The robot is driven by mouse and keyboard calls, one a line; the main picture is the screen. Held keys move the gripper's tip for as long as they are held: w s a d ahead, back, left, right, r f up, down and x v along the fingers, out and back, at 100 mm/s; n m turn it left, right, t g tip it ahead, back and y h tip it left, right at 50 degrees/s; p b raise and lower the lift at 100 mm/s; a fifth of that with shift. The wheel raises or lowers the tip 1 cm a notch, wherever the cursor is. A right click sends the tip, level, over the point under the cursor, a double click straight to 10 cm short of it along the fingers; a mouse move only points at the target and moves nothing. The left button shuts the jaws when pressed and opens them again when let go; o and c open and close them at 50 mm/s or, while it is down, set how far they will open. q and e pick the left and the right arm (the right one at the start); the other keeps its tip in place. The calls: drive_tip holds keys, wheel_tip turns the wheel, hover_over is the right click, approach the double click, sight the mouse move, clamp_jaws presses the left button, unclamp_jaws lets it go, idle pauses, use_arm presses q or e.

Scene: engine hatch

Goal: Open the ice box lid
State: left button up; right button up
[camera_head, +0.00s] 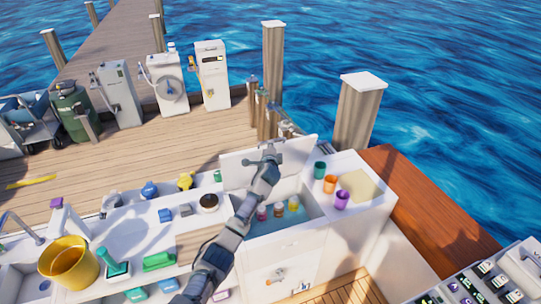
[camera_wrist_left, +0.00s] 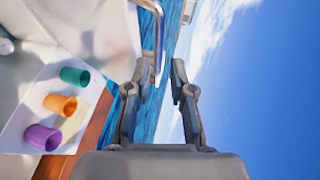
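The ice box lid (camera_head: 298,152) is a white panel, raised and tilted up at the back of the ice box (camera_head: 285,225). The box's opening shows, with several small bottles (camera_head: 278,211) in blue contents. My left gripper (camera_head: 272,150) is in front of the raised lid, seen from behind in the head view. In the left wrist view its two fingers (camera_wrist_left: 160,72) are spread apart. A shiny metal handle (camera_wrist_left: 160,35) reaches down close to the left fingertip; I cannot tell whether they touch. My right gripper is not in view.
A green cup (camera_head: 320,169), an orange cup (camera_head: 330,184) and a purple cup (camera_head: 342,200) stand on the white counter right of the box. A dark round pot (camera_head: 208,203) and a yellow bucket (camera_head: 68,264) stand left. Open water lies beyond the dock.

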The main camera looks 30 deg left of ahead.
use_arm(q)
drive_tip(key=v, duration=0.6)
drive_tip(key=shift+s+a+f, duration=0.1)
drive_tip(key=shift+s, duration=0.05)
